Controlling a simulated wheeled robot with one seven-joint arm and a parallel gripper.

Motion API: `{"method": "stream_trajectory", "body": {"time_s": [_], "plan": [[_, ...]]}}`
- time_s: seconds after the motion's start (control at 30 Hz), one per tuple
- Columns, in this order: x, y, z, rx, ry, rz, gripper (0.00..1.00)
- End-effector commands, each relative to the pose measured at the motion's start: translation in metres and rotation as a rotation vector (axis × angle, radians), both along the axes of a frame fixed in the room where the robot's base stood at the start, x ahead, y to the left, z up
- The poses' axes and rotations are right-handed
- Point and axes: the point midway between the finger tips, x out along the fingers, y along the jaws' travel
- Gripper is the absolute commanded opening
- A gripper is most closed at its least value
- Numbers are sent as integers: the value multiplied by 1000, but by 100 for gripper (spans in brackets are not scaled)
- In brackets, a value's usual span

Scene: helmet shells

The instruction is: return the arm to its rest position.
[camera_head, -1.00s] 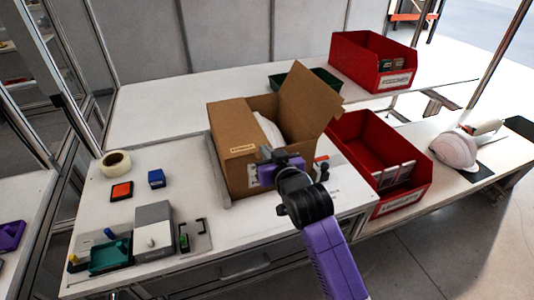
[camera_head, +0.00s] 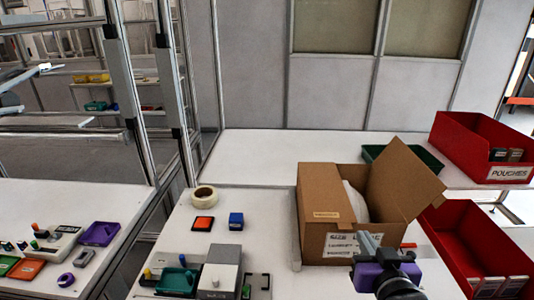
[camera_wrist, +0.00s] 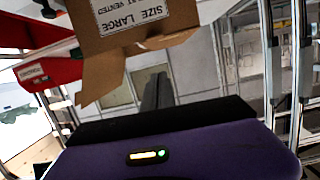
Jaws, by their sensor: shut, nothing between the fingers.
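My gripper (camera_head: 368,244) is at the lower right of the head view, in front of the open cardboard box (camera_head: 322,215). Its fingers are shut and empty, and they overlap the box's labelled front in this view. I cannot tell the gap between them. In the wrist view the dark fingers (camera_wrist: 157,92) point up past the purple gripper body (camera_wrist: 170,155). The box, with a "SIZE LARGE" label, shows at the top of the wrist view (camera_wrist: 135,20). A white rounded shell (camera_head: 355,203) is partly visible inside the box.
Red bins stand to the right, one labelled "POUCHES" (camera_head: 483,148) and one lower (camera_head: 460,235). A green tray (camera_head: 375,153) is behind the box.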

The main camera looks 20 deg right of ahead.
Motion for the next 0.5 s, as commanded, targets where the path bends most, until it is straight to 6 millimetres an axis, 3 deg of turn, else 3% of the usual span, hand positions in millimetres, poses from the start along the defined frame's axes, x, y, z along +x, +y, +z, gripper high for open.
{"method": "stream_trajectory", "body": {"time_s": [0.13,0.27,0.37,0.5], "plan": [[3,1,9,-20,-32,8,0],[6,6,37,-59,-136,31,0],[-4,16,45,-93,-204,63,0],[-28,34,40,-125,-260,108,0]]}}
